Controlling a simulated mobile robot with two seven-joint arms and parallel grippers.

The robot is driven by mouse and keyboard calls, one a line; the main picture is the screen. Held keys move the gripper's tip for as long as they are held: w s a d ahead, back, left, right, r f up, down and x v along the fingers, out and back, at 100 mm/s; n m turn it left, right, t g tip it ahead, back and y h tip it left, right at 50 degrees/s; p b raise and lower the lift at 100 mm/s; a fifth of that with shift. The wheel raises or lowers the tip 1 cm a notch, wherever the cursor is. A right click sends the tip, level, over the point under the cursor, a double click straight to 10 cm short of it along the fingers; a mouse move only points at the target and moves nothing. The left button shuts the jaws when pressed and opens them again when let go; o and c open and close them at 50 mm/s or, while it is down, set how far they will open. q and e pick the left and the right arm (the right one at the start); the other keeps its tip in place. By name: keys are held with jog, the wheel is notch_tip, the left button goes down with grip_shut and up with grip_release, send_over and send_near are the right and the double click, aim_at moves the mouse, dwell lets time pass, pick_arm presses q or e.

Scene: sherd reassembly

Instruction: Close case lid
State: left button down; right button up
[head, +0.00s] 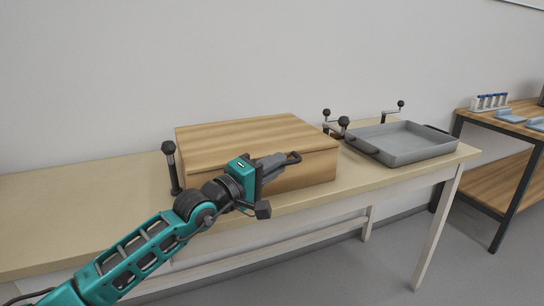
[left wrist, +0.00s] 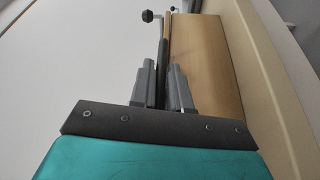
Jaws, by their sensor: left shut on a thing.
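The wooden case (head: 310,170) stands on the long table. Its wood-grain lid (head: 230,132) lies flat over the top and looks down; a small gap at the edge cannot be ruled out. My left gripper (head: 282,161) is at the front of the case, shut on a dark handle (head: 293,157) near the lid's front edge. In the left wrist view, the fingers (left wrist: 162,85) sit on both sides of a dark bar, beside a wooden face of the case (left wrist: 208,65). The gripper and arm hide part of the case front. My right gripper is not in view.
A grey tray (head: 405,150) with dark handles sits right of the case. Black-knobbed stands rise near the case, one at its left (head: 172,165) and others behind its right. The table's (head: 80,190) left part is clear. A side bench (head: 500,125) holds a rack.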

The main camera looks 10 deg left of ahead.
pick_arm(q)
jog(key=shift+a+f, duration=0.1)
jog(key=shift+f, duration=0.35)
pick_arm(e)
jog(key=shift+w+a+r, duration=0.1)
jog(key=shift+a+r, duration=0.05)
pick_arm(q)
jog(key=c, duration=1.2)
grip_release()
jog(key=shift+o, duration=0.2)
jog(key=shift+r, duration=0.1)
jog(key=shift+s+a, duration=0.15)
jog(key=p+v, duration=0.2)
jog(key=v, duration=1)
jog(key=shift+s+a, duration=0.15)
jog(key=shift+a, duration=0.05)
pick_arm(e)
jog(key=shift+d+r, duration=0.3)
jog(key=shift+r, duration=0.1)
